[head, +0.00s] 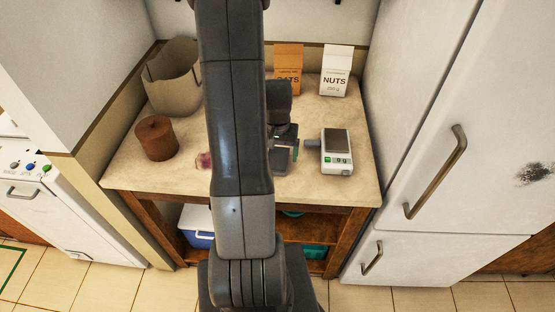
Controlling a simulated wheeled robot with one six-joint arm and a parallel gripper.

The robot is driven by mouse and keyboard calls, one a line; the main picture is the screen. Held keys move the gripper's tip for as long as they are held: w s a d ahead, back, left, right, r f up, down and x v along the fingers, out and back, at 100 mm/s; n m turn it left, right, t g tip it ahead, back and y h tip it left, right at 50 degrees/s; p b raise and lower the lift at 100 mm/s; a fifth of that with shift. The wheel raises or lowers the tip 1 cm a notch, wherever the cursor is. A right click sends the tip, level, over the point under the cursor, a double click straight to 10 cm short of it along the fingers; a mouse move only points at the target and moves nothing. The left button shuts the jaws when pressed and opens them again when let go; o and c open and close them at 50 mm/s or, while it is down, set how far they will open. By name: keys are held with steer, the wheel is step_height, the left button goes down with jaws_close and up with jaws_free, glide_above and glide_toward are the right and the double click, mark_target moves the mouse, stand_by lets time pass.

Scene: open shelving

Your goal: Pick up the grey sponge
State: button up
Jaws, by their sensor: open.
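My gripper (286,153) hangs over the worktop, just left of the kitchen scale, and its jaws are open. A small dark grey patch shows at the jaws, but I cannot tell whether it is the grey sponge or part of my gripper. No grey sponge can be made out clearly elsewhere. My arm hides the middle of the worktop.
The worktop (180,181) also holds a kitchen scale (336,165), a brown lidded pot (157,140), a beige bin (172,90), an oats packet (287,60) and a nuts packet (335,72). A white fridge (455,90) stands right.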

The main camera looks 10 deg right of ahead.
mark_target(277, 159)
steer(key=shift+f, duration=0.95)
steer(key=c, duration=1.1)
steer(key=shift+o, duration=0.2)
steer(key=shift+r, duration=0.1)
step_height(277, 159, up, 10)
steer(key=shift+b, duration=0.45)
